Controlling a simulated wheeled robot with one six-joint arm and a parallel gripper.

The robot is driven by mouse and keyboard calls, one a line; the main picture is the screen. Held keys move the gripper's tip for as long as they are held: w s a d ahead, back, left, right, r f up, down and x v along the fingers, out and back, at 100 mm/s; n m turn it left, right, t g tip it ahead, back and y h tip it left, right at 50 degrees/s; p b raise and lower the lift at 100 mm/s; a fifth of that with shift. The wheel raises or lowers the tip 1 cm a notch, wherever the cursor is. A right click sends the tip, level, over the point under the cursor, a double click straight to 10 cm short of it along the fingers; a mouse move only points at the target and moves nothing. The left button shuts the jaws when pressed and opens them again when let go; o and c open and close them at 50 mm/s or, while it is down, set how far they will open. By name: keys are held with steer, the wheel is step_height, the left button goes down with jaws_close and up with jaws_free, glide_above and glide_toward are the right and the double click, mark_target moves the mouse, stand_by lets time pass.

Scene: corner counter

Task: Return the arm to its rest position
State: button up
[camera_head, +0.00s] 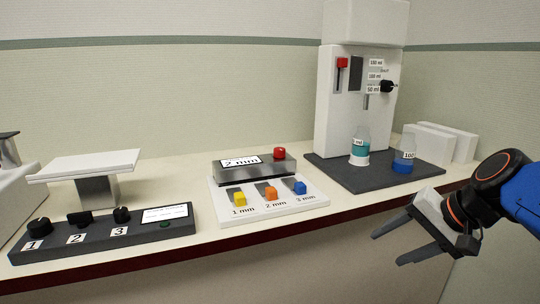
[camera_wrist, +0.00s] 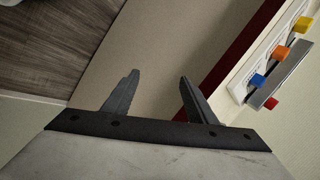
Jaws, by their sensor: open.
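My gripper (camera_head: 397,240) is at the right of the head view, in front of the counter's front edge. Its two fingers are spread apart with nothing between them. In the wrist view my gripper (camera_wrist: 158,87) also shows open and empty, with the counter edge and a wall panel beyond it. My blue and black arm (camera_head: 500,185) reaches in from the right edge of the head view.
The counter (camera_head: 300,173) holds a dispenser (camera_head: 338,115) on a dark base with a flask (camera_head: 360,148) and a blue-based beaker (camera_head: 403,166). A white board (camera_head: 285,208) bears yellow, orange and blue blocks. A dark control panel (camera_head: 100,238) stands left. Space before the counter is clear.

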steer(key=s+d+f+n+g+h, duration=0.1)
steer(key=s+f+n+h, duration=0.3)
steer(key=s+f+n, duration=0.3)
steer(key=shift+s+d+f+n+h, duration=0.3)
steer(key=shift+s+d+f, duration=0.1)
steer(key=shift+s+f, duration=0.95)
